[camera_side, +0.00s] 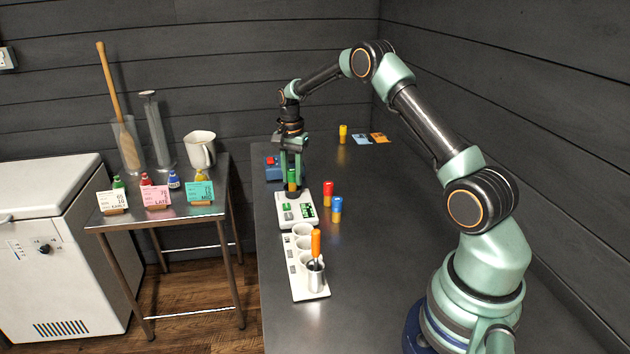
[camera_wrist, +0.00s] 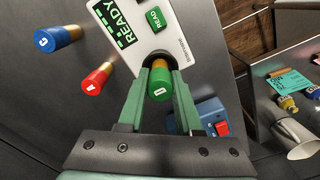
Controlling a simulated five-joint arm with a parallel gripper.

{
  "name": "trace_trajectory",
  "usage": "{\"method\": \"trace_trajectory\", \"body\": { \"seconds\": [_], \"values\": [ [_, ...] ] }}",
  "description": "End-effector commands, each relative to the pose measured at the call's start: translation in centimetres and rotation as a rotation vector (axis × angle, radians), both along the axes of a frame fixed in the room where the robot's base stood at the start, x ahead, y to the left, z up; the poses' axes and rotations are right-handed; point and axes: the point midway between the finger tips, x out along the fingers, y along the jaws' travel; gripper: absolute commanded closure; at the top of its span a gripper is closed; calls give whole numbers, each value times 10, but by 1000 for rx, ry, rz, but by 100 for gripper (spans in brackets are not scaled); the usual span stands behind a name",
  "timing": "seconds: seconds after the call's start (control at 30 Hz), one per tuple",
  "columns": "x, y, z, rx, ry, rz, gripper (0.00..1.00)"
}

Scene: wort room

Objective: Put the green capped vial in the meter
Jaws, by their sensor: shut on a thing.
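The green capped vial (camera_side: 292,177) is upright between the fingers of my gripper (camera_side: 292,187), at the far end of the white meter (camera_side: 297,212). In the wrist view, my gripper (camera_wrist: 162,72) is shut on the green vial (camera_wrist: 160,90), its cap facing the camera. The meter (camera_wrist: 177,19) has a lit display reading READY and a green READ button. A dark round well (camera_wrist: 157,57) shows partly behind the vial at the meter's end.
A red vial (camera_side: 328,190) and a blue vial (camera_side: 337,208) stand right of the meter. A yellow vial (camera_side: 343,133) stands farther back. A blue box (camera_side: 271,170) with a red button is close behind the meter. A white rack (camera_side: 311,291) with cups is in front.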

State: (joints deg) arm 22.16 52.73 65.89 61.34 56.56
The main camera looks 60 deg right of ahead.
Motion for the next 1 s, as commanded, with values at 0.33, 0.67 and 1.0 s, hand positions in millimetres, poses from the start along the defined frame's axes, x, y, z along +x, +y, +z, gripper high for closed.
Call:
{"method": "trace_trajectory", "body": {
  "seconds": [0.33, 0.67, 1.0],
  "values": [
    [0, 0, -7, 0, 0, 0, 100],
    [0, 0, -6, 0, 0, 0, 37],
    [1, 0, 26, -2, -5, 0, 37]
  ]
}}
